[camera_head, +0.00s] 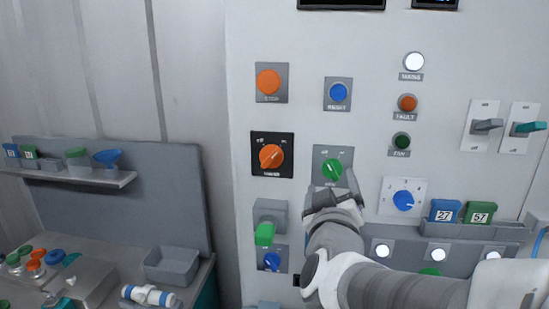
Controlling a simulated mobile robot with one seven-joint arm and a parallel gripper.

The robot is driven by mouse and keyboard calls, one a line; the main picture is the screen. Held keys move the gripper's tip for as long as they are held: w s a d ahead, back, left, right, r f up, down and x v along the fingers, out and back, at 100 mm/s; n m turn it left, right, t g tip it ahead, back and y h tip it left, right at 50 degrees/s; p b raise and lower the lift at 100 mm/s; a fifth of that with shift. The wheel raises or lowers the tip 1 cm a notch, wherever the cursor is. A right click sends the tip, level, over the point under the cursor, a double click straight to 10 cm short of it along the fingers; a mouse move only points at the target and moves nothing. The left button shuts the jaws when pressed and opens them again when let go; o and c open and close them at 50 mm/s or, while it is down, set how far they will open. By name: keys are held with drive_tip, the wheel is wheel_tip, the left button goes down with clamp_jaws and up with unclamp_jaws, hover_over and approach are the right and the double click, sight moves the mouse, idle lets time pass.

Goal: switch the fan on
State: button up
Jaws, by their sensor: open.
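A green rotary knob (333,169) on a grey plate is on the panel, in the middle of the view. The label below it is partly hidden and too small to read surely. My gripper (331,182) is open just in front of this knob, with one finger toward its lower left and the other toward its right. I cannot tell whether the fingers touch it. The lamp labelled FAN (401,141) is dark green and looks unlit, up and right of the knob.
An orange rotary knob (271,156) is close on the left, and a blue knob (403,200) is on the right. A blue RESET button (338,92) is above. A green lever (265,234) is lower left. Two toggle switches are at the right. A bench (205,270) stands lower left.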

sight(330, 168)
drive_tip(key=shift+w+d+p, duration=0.2)
drive_tip(key=shift+w+d, duration=0.05)
drive_tip(key=shift+w, duration=1.05)
drive_tip(key=shift+w+d+p, duration=0.15)
drive_tip(key=shift+w+d, duration=0.15)
drive_tip(key=shift+w, duration=1)
drive_tip(key=shift+w+d+p, duration=0.2)
drive_tip(key=shift+w+d, duration=0.05)
drive_tip(key=shift+w, duration=1.05)
